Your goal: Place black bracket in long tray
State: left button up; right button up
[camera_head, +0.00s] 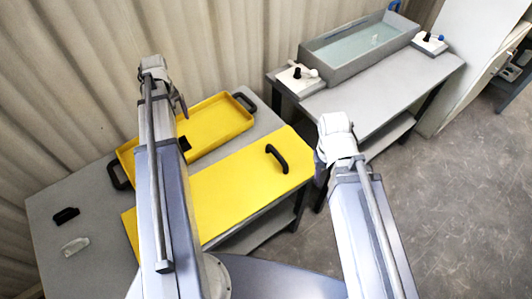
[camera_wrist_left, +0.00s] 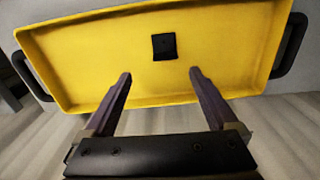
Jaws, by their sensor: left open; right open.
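The long yellow tray (camera_head: 222,112) with black end handles lies on the grey table; it also shows in the left wrist view (camera_wrist_left: 70,52). A small black piece, seemingly a black bracket (camera_wrist_left: 164,47), lies on the tray floor; it shows in the head view (camera_head: 184,144) beside my left arm. Another black bracket (camera_head: 66,216) lies on the table at the left. My left gripper (camera_wrist_left: 159,73) is open and empty over the tray, its fingertips apart from the black piece. In the head view my left arm hides part of the tray. My right gripper is hidden behind its arm.
A white bracket (camera_head: 75,247) lies near the black one on the table. A yellow panel with a black handle (camera_head: 235,190) lies in front of the tray. A grey tank of liquid (camera_head: 325,72) stands on a second table (camera_head: 385,95) at the back right.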

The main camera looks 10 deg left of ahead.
pick_arm(q)
jog(key=d+m, duration=0.6)
jog(key=d, duration=1.5)
jog(key=s+d+m, duration=0.4)
jog(key=s+d, duration=0.1)
jog(key=d, duration=0.5)
jog(key=s+d+m+y, duration=0.1)
jog(key=s+d+m, duration=0.3)
jog(key=d, duration=0.6)
jog(key=shift+s+d, duration=0.3)
jog(key=shift+s, duration=0.4)
jog(key=shift+r, duration=0.1)
